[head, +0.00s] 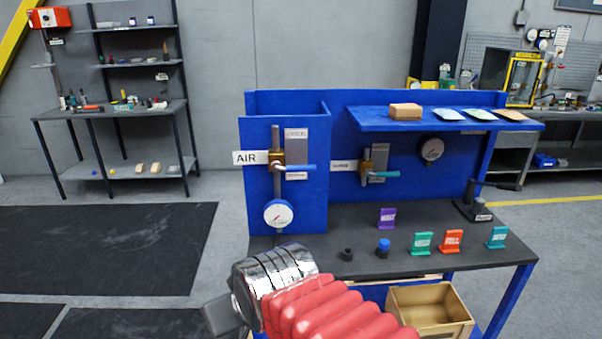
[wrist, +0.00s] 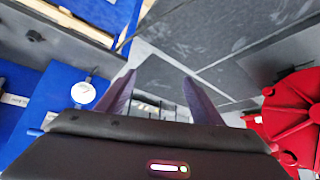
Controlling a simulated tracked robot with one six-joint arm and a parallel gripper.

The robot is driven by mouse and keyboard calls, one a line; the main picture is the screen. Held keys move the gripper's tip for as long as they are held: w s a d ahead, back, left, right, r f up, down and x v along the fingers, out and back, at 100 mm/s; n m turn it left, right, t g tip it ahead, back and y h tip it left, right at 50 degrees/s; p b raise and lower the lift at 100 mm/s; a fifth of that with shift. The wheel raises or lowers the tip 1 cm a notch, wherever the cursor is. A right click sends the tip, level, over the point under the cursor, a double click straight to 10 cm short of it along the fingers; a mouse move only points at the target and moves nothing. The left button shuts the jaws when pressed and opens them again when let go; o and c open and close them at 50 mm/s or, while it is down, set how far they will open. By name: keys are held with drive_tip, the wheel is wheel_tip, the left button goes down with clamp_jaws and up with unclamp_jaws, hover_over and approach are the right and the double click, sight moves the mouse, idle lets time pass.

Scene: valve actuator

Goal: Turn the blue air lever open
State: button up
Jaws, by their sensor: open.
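The blue air lever (head: 298,168) sticks out horizontally to the right from a brass valve (head: 277,162) on the blue panel, beside the AIR label (head: 250,157). A round white gauge (head: 278,214) sits below it on the same pipe. My gripper (head: 217,318) is low in front of the bench, left of and below the lever and well apart from it; its fingertips are hard to make out there. In the wrist view my gripper (wrist: 158,77) is open and empty, its two dark fingers spread over the floor. A white gauge (wrist: 83,93) shows at left there.
The dark bench top (head: 330,240) holds several coloured tags, two knobs and a black stand. A blue shelf (head: 360,120) overhangs the bench. An open wooden box (head: 430,300) is below. Floor at left is clear.

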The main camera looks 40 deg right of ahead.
drive_tip(key=o, duration=0.5)
drive_tip(key=w+d, duration=0.1)
drive_tip(key=w, duration=0.1)
drive_tip(key=w+d+m+t+h, duration=0.1)
drive_tip(key=w+d, duration=0.1)
drive_tip(key=w+d+r+t, duration=0.1)
drive_tip(key=w+d, duration=0.1)
drive_tip(key=w, duration=0.1)
drive_tip(key=shift+m, duration=0.3)
drive_tip(key=shift+c, duration=0.2)
drive_tip(key=shift+o, duration=0.9)
drive_tip(key=w+d+r+m+t+h, duration=0.1)
drive_tip(key=w+d+r+t+h, duration=0.1)
drive_tip(key=w+d, duration=0.3)
drive_tip(key=d+t+h, duration=0.1)
drive_tip(key=d, duration=0.2)
drive_tip(key=shift+w+r+m, duration=0.2)
drive_tip(key=shift+w+m, duration=0.15)
drive_tip(key=shift+m, duration=0.05)
drive_tip(key=d+r+m+t+h, duration=0.1)
drive_tip(key=d+r+h, duration=0.1)
drive_tip(key=d, duration=0.4)
drive_tip(key=d+r+m+t+h, duration=0.1)
drive_tip(key=d+r+m+h, duration=0.1)
drive_tip(key=d+h, duration=0.2)
drive_tip(key=d, duration=0.3)
drive_tip(key=shift+w+d, duration=0.1)
drive_tip(key=shift+w, duration=0.05)
